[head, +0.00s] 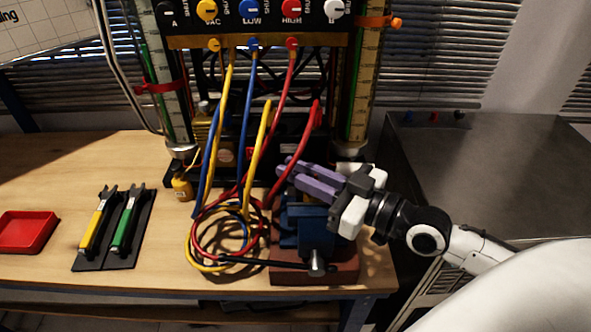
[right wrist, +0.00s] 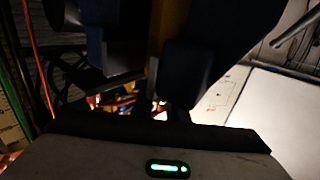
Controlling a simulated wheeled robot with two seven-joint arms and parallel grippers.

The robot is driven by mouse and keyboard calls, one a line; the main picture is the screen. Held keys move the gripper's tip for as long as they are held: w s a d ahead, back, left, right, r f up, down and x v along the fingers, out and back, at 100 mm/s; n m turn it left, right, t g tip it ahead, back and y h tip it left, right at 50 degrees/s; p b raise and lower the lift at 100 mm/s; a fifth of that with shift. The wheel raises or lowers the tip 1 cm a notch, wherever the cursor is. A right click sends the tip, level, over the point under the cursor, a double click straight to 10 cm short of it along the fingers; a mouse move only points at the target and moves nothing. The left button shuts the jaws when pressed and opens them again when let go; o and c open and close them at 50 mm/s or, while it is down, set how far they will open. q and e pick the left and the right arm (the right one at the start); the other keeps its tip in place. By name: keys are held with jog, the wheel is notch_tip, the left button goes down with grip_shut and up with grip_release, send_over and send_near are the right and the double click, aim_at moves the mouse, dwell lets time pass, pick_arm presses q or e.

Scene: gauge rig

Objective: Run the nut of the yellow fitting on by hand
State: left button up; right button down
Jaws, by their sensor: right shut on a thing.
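My right gripper (head: 284,172), with purple fingers, reaches in from the right above the blue vise (head: 303,238). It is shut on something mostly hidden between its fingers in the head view. In the right wrist view a dim yellow-brown part (right wrist: 168,30) shows between the dark fingers; it looks like the yellow fitting, but its nut and thread cannot be made out. A yellow hose (head: 229,90) hangs from the yellow port of the manifold. Another yellow hose length (head: 261,135) rises from the coil left of the vise. My left gripper is not in view.
Coiled red, blue and yellow hoses (head: 193,232) lie left of the vise. A red hose (head: 300,150) passes close behind my right fingers. Yellow and green handled tools lie on a black holder (head: 121,262); a red tray (head: 27,231) is far left. The bench between them is clear.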

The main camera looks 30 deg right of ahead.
jog(key=shift+w+d+m+t+h, duration=0.1)
jog(key=shift+d+m+t+h, duration=0.15)
jog(key=shift+m+h, duration=0.45)
jog(key=shift+s+d+m+t+h, duration=0.15)
jog(key=shift+m+h, duration=0.3)
jog(key=shift+h, duration=0.45)
jog(key=shift+w+d+m+t+h, duration=0.15)
jog(key=shift+m+t+h, duration=0.15)
jog(key=shift+m+h, duration=0.4)
jog(key=shift+d+m+h, duration=0.15)
jog(key=shift+m+h, duration=0.1)
jog(key=shift+h, duration=0.55)
jog(key=c, duration=1.7)
grip_release()
jog(key=shift+c, duration=0.2)
